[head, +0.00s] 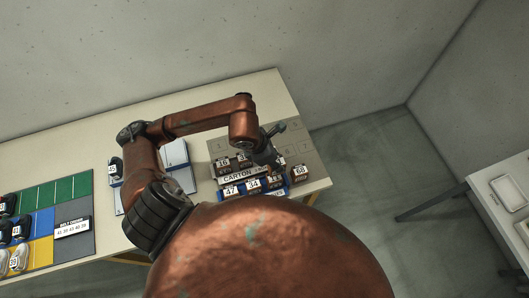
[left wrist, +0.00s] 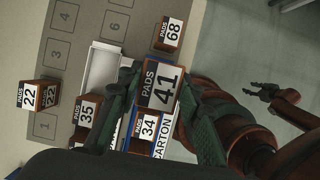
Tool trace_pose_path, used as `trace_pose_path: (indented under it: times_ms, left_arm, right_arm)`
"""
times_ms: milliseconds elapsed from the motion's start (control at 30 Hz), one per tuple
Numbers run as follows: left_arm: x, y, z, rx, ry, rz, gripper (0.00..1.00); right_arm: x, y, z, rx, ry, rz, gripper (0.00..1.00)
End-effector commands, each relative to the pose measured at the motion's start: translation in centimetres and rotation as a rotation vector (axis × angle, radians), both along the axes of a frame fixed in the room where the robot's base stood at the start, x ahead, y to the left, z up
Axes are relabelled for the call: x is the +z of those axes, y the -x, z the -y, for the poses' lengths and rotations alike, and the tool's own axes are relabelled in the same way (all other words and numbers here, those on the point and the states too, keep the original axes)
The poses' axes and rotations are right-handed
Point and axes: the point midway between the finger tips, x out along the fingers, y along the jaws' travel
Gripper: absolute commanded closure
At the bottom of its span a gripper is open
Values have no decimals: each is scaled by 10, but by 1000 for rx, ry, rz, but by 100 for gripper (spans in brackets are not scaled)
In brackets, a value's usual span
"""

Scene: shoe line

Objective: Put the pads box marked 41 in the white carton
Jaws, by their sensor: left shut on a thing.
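My left gripper (head: 268,152) is over the cartons in the head view. In the left wrist view its green fingers (left wrist: 160,108) are shut on the pads box marked 41 (left wrist: 148,97), label facing the camera. The box is held above the cartons, near the box marked 34 (left wrist: 148,127). The white carton (left wrist: 101,70) is beside the held box on its left, with a bare white interior showing at its upper part. In the head view its CARTON label (head: 240,177) shows. My right gripper (left wrist: 270,94) shows at the right of the wrist view, fingers apart and empty.
A blue carton (left wrist: 124,130) holding several boxes stands alongside the white one. A box marked 35 (left wrist: 87,112) is at the white carton's lower part; I cannot tell if it is inside. Boxes 22 (left wrist: 29,95) and 68 (left wrist: 171,33) stand on the numbered grey mat (left wrist: 62,48).

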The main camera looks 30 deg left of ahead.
Motion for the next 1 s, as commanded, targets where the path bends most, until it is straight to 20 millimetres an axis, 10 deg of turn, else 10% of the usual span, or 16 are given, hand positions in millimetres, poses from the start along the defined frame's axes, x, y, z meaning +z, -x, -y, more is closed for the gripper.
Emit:
trace_pose_path:
  times_ms: [400, 1000]
  left_arm:
    - [-56, -52, -70, 3, 2, -5, 93]
    - [-114, -68, -90, -1, 3, -4, 93]
  right_arm:
    - [12, -2, 1, 0, 1, 3, 60]
    - [22, -2, 4, 2, 5, 4, 60]
